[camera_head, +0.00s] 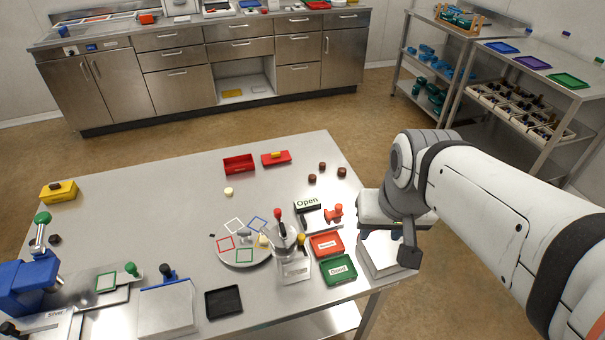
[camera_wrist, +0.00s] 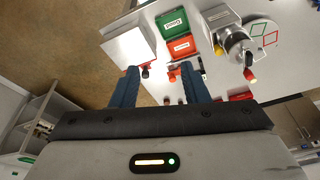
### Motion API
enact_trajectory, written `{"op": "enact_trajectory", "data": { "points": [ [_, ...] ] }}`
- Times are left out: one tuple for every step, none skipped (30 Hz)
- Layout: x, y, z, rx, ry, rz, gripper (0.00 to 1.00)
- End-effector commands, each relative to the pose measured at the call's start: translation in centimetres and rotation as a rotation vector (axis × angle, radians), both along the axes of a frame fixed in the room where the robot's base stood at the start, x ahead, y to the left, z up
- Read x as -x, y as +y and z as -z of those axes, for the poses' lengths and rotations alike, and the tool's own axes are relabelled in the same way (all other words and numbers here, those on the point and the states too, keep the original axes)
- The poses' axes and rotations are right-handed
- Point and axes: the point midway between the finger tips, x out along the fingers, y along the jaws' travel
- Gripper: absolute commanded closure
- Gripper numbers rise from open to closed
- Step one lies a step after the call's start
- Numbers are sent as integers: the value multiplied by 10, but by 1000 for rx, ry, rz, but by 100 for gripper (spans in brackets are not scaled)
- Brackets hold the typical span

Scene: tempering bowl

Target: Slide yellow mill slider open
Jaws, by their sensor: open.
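The mill (camera_head: 291,265) is a shiny metal machine with a red-tipped handle, standing near the table's front right. A small yellow knob (camera_head: 301,240), which looks like the mill slider, sits on its right side.
A red tray (camera_head: 326,244) and a green tray (camera_head: 338,269) lie between the mill and my gripper. A red fitting (camera_head: 334,213) and an "Open" sign (camera_head: 307,204) stand behind them. A round plate (camera_head: 230,255) lies left of the mill.

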Motion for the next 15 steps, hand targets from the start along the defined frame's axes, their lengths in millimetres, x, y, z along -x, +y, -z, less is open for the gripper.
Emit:
{"op": "enact_trajectory", "data": {
  "points": [
    [-5, 0, 5, -28, 16, 59, 59],
    [-9, 3, 7, -52, 29, 104, 59],
    [-16, 8, 11, -89, 49, 176, 59],
    [-21, 13, 15, -123, 68, 240, 59],
    [-27, 18, 19, -157, 91, 311, 59],
    [-36, 26, 25, -204, 124, 413, 59],
    [-43, 32, 29, -239, 151, 494, 59],
    [-50, 37, 34, -271, 181, 575, 59],
    [-59, 45, 40, -312, 220, 684, 59],
    [-66, 51, 45, -339, 250, 766, 59],
    [-72, 56, 50, -365, 279, 845, 59],
    [-80, 63, 56, -393, 319, 945, 59],
    [-86, 68, 60, -412, 346, 1015, 59],
    [-91, 72, 64, -428, 372, 1081, 59],
    [-97, 78, 69, -446, 404, 1163, 59]
  ]
}}
